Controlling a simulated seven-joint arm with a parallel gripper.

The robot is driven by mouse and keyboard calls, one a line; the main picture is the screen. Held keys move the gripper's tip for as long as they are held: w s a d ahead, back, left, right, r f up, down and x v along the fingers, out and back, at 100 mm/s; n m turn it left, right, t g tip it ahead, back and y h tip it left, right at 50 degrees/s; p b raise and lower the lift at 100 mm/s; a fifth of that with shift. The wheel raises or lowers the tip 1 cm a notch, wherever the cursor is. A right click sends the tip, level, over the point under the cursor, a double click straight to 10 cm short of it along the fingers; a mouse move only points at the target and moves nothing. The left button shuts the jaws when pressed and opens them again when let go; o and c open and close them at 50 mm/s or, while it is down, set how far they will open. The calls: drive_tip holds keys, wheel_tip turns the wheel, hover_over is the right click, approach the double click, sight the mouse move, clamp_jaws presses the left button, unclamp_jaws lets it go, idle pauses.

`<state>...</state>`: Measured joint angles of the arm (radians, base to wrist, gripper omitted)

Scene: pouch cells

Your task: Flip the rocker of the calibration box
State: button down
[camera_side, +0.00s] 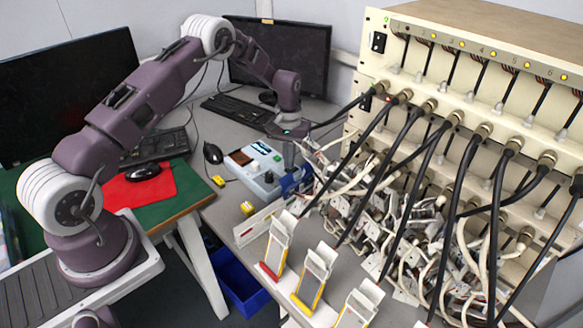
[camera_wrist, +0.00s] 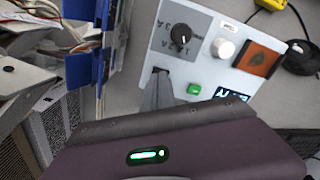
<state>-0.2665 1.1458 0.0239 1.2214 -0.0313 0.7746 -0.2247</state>
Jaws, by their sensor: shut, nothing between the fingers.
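The calibration box (camera_side: 255,165) is a low, pale box on the bench, left of the cable tangle. In the wrist view, its panel (camera_wrist: 215,75) carries a black pointer knob (camera_wrist: 181,36), a white knob (camera_wrist: 222,48), a green button (camera_wrist: 194,89) and a lit display (camera_wrist: 233,93). An orange-brown square in a dark frame (camera_wrist: 259,59) looks like the rocker; its tilt is unclear. My gripper (camera_side: 288,163) is shut and empty, pointing down by the box's right side. In the wrist view, its fingertips (camera_wrist: 159,73) overlap the panel's left edge below the black knob. Contact cannot be told.
Blue parts (camera_side: 292,181) stand close to my gripper. Tangled cables and clips (camera_side: 375,205) fill the bench on the right, below the cream tester rack (camera_side: 450,100).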

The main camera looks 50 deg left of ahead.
drive_tip(key=shift+f, duration=0.45)
drive_tip(key=shift+r, duration=3.5)
drive_tip(key=shift+r, duration=0.1)
drive_tip(key=s+d+r+m+t, duration=0.1)
drive_tip(key=s+d+r, duration=0.25)
drive_tip(key=r, duration=0.45)
drive_tip(key=s+d+r+m+t, duration=0.1)
drive_tip(key=s+d+r, duration=0.2)
drive_tip(key=s+r, duration=0.35)
drive_tip(key=s+d+r+m+t, duration=0.1)
drive_tip(key=s+d+r, duration=0.2)
drive_tip(key=r, duration=0.6)
drive_tip(key=s+d+r+m+t, duration=0.1)
drive_tip(key=s+d, duration=0.1)
drive_tip(key=s, duration=0.9)
drive_tip(key=s+d+m+t, duration=0.1)
drive_tip(key=s+d+m, duration=0.1)
drive_tip(key=s, duration=0.9)
drive_tip(key=shift+s+d+r+t, duration=0.25)
drive_tip(key=shift+d+r+t, duration=0.05)
drive_tip(key=shift+d+r, duration=0.1)
